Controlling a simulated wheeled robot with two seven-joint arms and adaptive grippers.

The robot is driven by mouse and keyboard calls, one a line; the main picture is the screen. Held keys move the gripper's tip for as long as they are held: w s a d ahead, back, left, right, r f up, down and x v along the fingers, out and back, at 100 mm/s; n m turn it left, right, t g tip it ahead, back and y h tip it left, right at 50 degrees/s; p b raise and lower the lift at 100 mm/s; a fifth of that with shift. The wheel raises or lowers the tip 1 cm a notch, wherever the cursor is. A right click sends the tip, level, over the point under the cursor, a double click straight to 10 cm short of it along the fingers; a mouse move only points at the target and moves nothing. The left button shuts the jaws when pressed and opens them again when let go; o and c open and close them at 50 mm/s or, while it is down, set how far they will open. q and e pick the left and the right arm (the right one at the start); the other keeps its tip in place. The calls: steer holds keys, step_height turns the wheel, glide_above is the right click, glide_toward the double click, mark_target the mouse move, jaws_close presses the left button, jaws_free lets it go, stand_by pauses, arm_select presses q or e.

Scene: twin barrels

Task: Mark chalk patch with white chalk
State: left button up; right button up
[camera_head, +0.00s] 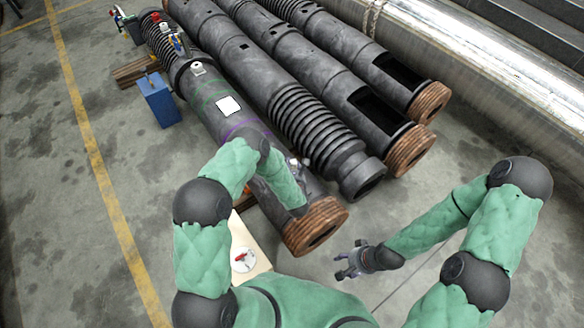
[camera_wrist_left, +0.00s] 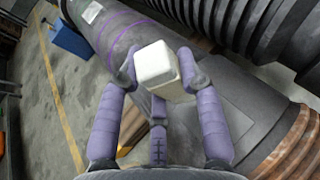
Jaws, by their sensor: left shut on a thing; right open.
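A white chalk block (camera_wrist_left: 157,68) sits between the purple fingers of my left gripper (camera_wrist_left: 160,75), which is shut on it. In the head view my left gripper (camera_head: 296,167) is mostly hidden behind my own forearm, over the near end of the nearest dark barrel (camera_head: 205,88). A flat, greyer rectangular patch (camera_wrist_left: 245,98) shows on the barrel beyond the block. I cannot tell whether the block touches the barrel. A bright white square (camera_head: 228,106) lies further up that barrel between green and purple rings. My right gripper (camera_head: 355,261) is open and empty above the floor.
More dark barrels (camera_head: 300,62) lie alongside, with copper-coloured threaded ends (camera_head: 410,151). A blue box (camera_head: 158,98) stands on the floor to the left. A pale board with a red-handled item (camera_head: 243,259) is close to my body. The floor near my right gripper is clear.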

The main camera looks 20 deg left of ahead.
stand_by(0.3)
arm_select(q)
steer(key=shift+s+d+f+b, duration=0.1)
steer(key=shift+s+b, duration=0.05)
steer(key=shift+b, duration=0.3)
step_height(320, 180, down, 3)
steer(key=shift+r+b, duration=0.15)
steer(key=shift+b, duration=1.1)
steer(key=shift+f, duration=1.9)
steer(key=shift+f, duration=0.65)
steer(key=shift+s+d, duration=0.1)
steer(key=shift+s+d, duration=0.2)
steer(key=shift+d, duration=0.1)
steer(key=shift+s+d, duration=0.1)
steer(key=shift+d, duration=0.05)
steer(key=shift+s+d, duration=0.2)
